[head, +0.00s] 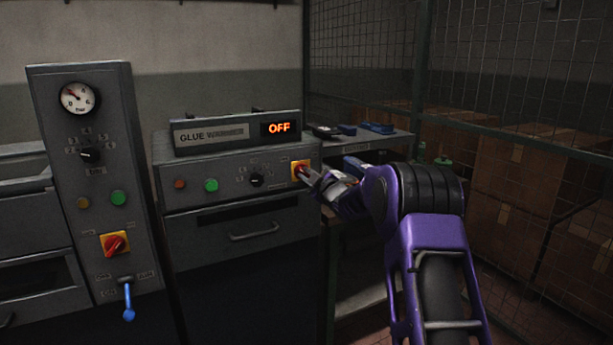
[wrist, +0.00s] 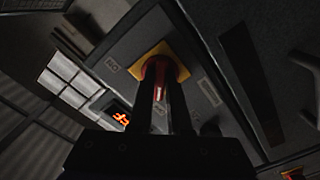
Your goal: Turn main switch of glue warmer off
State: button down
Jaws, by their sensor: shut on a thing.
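The glue warmer (head: 225,190) is a grey cabinet in the middle of the head view, with an orange lit display (head: 279,128) that reads OFF. Its main switch (head: 298,166) is a red handle on a yellow plate at the right end of the panel. My gripper (head: 310,177) reaches it from the right. In the wrist view, my gripper (wrist: 160,100) is shut on the red handle (wrist: 159,73), one dark finger on each side, in front of the yellow plate (wrist: 146,55). The fingers hide part of the handle.
At left stands another grey panel with a gauge (head: 77,98), a similar red-and-yellow switch (head: 115,244) and a blue lever (head: 128,306). A side table (head: 385,143) with blue items is right of the warmer. Wire mesh (head: 510,60) and cardboard boxes (head: 515,185) stand farther right.

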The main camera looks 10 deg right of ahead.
dwell(0.3)
jog(key=c, duration=0.9)
grip_release()
jog(key=shift+o, duration=0.2)
jog(key=shift+s, duration=0.1)
jog(key=v, duration=1.7)
